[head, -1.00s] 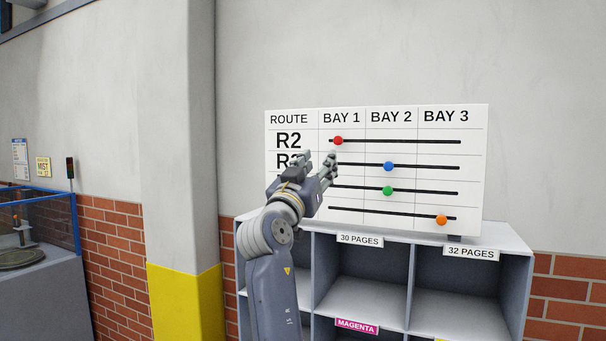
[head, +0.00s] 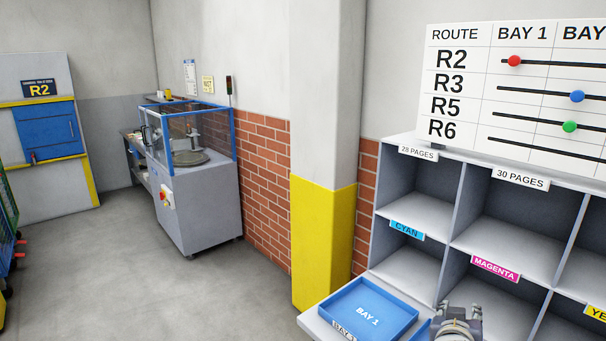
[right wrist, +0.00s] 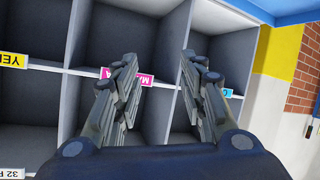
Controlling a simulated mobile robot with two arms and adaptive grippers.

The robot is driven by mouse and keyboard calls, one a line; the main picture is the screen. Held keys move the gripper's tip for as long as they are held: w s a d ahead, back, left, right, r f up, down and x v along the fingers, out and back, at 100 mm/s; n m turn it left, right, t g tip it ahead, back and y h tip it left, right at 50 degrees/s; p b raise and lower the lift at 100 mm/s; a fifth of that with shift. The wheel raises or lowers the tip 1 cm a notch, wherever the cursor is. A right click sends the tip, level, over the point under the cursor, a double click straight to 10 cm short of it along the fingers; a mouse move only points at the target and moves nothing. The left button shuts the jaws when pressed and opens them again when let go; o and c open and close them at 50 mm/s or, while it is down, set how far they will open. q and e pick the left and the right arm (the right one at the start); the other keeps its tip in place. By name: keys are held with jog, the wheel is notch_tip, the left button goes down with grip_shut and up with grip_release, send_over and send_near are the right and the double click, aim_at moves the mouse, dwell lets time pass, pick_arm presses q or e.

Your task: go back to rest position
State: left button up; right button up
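My right gripper (right wrist: 158,62) is open and empty in the right wrist view, its two fingers well apart. Behind the fingers are the cubbies of the grey shelf unit (right wrist: 68,105) and the magenta label. In the head view a gripper, seemingly the right one (head: 457,322), shows at the bottom edge, beside the blue Bay 1 tray and in front of the shelf; its fingers are only partly in view. My left gripper is not in view.
The blue Bay 1 tray (head: 345,308) looks empty on a ledge. The route board (head: 467,90) stands above the shelf. A yellow-based column (head: 320,240), a grey machine (head: 195,215) and a blue wall hatch (head: 50,131) lie left. The floor (head: 150,285) is clear.

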jog(key=s+a+f+n+g+y, duration=0.2)
jog(key=s+a+f+g+y, duration=0.15)
jog(key=s+f, duration=0.55)
jog(key=s+a+f+n+g+y, duration=0.2)
jog(key=s+a+f, duration=0.3)
jog(key=s, duration=0.7)
jog(key=s+a+f+n+g+y, duration=0.2)
jog(key=s+a+f, duration=0.3)
jog(key=s, duration=0.6)
notch_tip(320, 180, down, 29)
jog(key=s+d+g+b, duration=0.1)
jog(key=b, duration=0.2)
jog(key=s+d+f+g+b, duration=0.1)
jog(key=s+d+f, duration=0.2)
jog(key=s+f, duration=1.4)
jog(key=shift+s+f+b, duration=0.15)
jog(key=shift+f+b, duration=0.15)
jog(key=shift+f, duration=0.35)
jog(key=shift+g, duration=0.25)
